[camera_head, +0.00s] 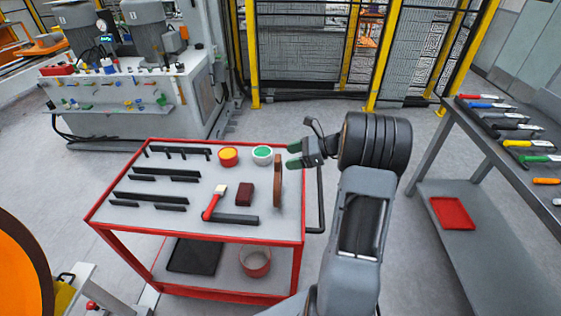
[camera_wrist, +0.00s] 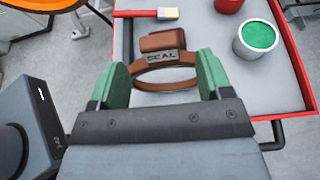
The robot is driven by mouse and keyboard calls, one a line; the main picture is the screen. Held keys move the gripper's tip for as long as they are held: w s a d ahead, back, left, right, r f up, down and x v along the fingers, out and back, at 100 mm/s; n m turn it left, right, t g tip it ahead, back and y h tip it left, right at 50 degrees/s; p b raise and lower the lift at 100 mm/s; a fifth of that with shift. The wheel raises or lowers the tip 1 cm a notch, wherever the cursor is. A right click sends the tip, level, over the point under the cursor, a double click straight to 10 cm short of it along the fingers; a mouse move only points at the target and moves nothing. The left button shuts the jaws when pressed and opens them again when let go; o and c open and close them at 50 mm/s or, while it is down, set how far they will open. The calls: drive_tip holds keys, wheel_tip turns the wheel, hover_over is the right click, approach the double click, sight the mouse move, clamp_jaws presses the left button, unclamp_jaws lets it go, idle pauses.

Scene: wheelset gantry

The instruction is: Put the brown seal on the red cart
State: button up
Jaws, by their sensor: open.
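The brown seal (camera_head: 277,181) is a thin ring, seen nearly edge-on and upright near the right edge of the red cart's top (camera_head: 225,239). In the wrist view the seal (camera_wrist: 165,84) bears a "SEAL" label and shows between my green fingertips, over the cart's top (camera_wrist: 205,50). My gripper (camera_head: 290,155) is open, just right of the seal's upper part; its fingers (camera_wrist: 163,72) stand apart on both sides in the wrist view. I see no grip on the seal. Whether its lower edge touches the cart is hard to tell.
A dark red block (camera_head: 245,194) lies beside the seal. A yellow-topped pot (camera_head: 228,156), a green-topped pot (camera_head: 262,155), a red-handled brush (camera_head: 213,202) and several black bars share the cart. A grey tool table (camera_head: 480,145) stands at right.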

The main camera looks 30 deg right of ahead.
drive_tip(key=v, duration=0.6)
drive_tip(key=s+a+r+n+g+h+b, duration=0.1)
drive_tip(key=s+a+n+g+h, duration=0.2)
drive_tip(key=a+n, duration=0.3)
drive_tip(key=s+a+r+n+g+h, duration=0.15)
drive_tip(key=s+a+n, duration=0.25)
drive_tip(key=a, duration=0.4)
drive_tip(key=s+a+n+t+h, duration=0.2)
drive_tip(key=s+a+n+h, duration=0.3)
drive_tip(key=n, duration=0.9)
drive_tip(key=s+h, duration=0.2)
drive_tip(key=s, duration=0.2)
drive_tip(key=shift+s+a+f, duration=0.2)
drive_tip(key=shift+s+a, duration=0.2)
